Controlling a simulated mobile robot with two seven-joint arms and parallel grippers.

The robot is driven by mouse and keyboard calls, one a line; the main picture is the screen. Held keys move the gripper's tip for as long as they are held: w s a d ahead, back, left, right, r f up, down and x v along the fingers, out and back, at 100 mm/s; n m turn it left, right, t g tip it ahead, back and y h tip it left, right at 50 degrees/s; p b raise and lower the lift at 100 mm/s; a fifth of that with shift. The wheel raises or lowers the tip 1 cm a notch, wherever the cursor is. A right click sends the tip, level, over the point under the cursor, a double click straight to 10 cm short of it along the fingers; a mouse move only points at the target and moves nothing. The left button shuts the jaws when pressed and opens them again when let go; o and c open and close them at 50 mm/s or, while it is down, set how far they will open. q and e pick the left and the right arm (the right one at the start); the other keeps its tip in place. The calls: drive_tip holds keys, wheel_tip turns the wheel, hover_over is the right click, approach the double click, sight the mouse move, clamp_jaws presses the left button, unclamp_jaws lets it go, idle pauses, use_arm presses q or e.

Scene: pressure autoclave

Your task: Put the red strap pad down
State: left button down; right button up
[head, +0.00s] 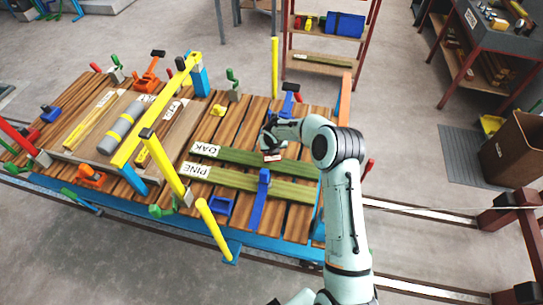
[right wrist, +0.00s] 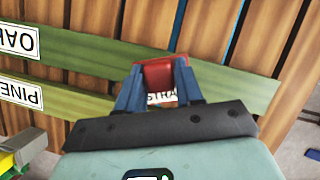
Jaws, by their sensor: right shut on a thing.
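The red strap pad (right wrist: 163,73) is between the blue fingers of my right gripper (right wrist: 158,82) in the right wrist view. A white label with partly hidden lettering shows below its red part. In the head view the pad (head: 272,157) is a small red and white piece under the right gripper (head: 270,147), over the green board marked OAK (head: 240,156). I cannot tell whether the pad touches the board. The right gripper is shut on the pad. My left gripper is not in view.
A second green board, marked PINE (head: 232,179), lies nearer on the slatted cart, with a blue upright piece (head: 260,198) across it. A yellow bar frame (head: 155,112) stands to the left over wooden boards and a grey roll (head: 123,124). Blue clamps sit near the right end.

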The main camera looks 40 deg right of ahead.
wheel_tip(320, 180, down, 4)
drive_tip(key=shift+f, duration=0.25)
drive_tip(key=o, duration=1)
drive_tip(key=shift+w+f, duration=0.1)
drive_tip(key=v, duration=1.2)
